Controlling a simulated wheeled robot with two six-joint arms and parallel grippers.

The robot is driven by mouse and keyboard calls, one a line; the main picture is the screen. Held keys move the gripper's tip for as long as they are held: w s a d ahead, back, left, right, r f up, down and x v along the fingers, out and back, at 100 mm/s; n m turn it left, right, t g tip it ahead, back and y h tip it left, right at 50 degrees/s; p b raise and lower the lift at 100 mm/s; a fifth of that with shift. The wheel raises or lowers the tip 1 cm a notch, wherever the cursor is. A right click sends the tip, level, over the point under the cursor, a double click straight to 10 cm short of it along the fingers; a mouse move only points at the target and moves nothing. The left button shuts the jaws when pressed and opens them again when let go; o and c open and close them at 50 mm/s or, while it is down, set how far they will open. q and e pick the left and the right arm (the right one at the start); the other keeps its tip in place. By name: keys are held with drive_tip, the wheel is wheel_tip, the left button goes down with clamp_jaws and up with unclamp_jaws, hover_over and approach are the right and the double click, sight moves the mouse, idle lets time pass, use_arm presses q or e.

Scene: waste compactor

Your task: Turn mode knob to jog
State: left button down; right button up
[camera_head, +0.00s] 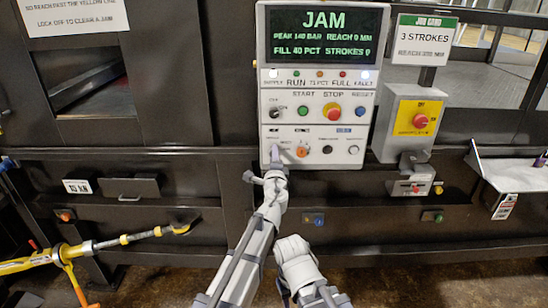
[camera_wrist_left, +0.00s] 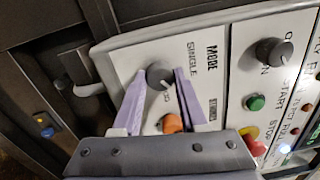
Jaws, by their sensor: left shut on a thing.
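The grey mode knob (camera_wrist_left: 159,74) sits on the white control panel (camera_head: 352,110), under the MODE and SINGLE lettering in the left wrist view. My left gripper (camera_wrist_left: 160,82) has its two purple fingers on either side of the knob and is shut on it. A label partly hidden near the fingers ends in what looks like "OG". Which way the knob points is hard to tell. In the head view my left gripper (camera_head: 279,152) is at the panel's lower left and covers the knob. My right gripper's fingers do not show.
An orange button (camera_wrist_left: 172,123) is just beside the fingers. The panel's screen (camera_head: 322,35) reads JAM. Start, stop and reset controls (camera_head: 332,110) are above the knob row. A yellow emergency-stop box (camera_head: 416,118) is at right. A yellow-handled tool (camera_head: 90,250) is at left.

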use_arm(q)
drive_tip(key=shift+s+m, duration=0.1)
drive_tip(key=shift+m, duration=3.7)
drive_tip(key=shift+c, duration=2.2)
unclamp_jaws()
drive_tip(key=s, duration=0.7)
drive_tip(key=shift+s+f, duration=0.2)
drive_tip(key=shift+s, duration=0.2)
